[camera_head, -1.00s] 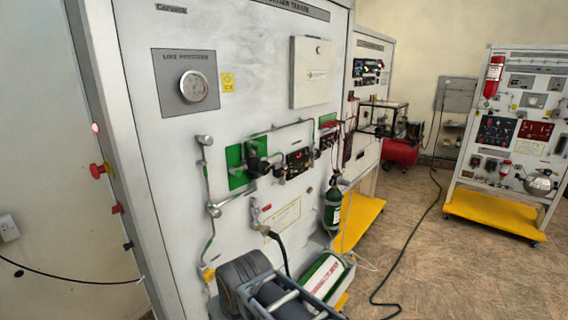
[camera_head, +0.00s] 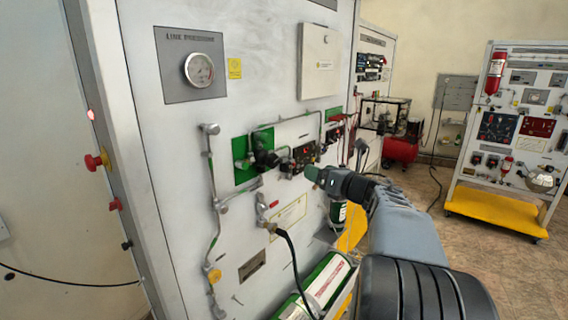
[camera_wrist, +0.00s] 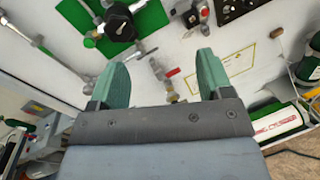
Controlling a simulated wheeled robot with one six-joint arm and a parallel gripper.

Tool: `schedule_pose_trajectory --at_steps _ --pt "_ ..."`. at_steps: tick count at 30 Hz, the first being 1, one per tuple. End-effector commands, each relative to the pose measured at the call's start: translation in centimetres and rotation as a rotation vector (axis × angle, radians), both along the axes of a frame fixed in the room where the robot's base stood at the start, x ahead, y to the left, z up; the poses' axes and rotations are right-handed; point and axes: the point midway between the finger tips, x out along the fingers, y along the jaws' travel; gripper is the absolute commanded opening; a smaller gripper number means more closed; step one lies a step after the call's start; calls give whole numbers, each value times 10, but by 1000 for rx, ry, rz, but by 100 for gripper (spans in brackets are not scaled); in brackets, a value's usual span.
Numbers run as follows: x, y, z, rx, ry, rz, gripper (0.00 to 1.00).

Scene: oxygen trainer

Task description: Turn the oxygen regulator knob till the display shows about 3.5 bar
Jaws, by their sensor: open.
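The black regulator knob (camera_head: 264,159) sits on a green plate (camera_head: 241,150) on the upright white panel. It also shows at the upper left of the wrist view (camera_wrist: 119,24). The small dark display unit (camera_head: 303,155) is just right of the knob, with a red light; its reading is too small to tell. It is cut off at the top edge of the wrist view. My gripper (camera_head: 313,174) is in front of the panel, right of and slightly lower than the knob. In the wrist view its green fingers (camera_wrist: 160,62) are apart, with nothing between them.
A round line pressure gauge (camera_head: 199,70) is higher on the panel. Silver pipes and a red-handled valve (camera_head: 262,206) with a black hose lie left of and below my gripper. A green cylinder (camera_head: 325,284) lies low by the panel. Another trainer board (camera_head: 520,120) stands far right.

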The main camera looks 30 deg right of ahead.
Motion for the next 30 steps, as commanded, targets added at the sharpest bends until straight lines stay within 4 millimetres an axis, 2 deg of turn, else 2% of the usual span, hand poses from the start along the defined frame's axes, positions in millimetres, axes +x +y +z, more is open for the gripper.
schedule_pose_trajectory --at_steps 1,4,8,11,30 --pt "-3 13 3 -96 -24 77 73" --pt "-9 31 3 -230 -69 184 73" --pt "-11 39 6 -313 -116 229 73" --pt "-5 42 7 -337 -127 230 73" --pt "93 86 8 -336 -124 226 73"
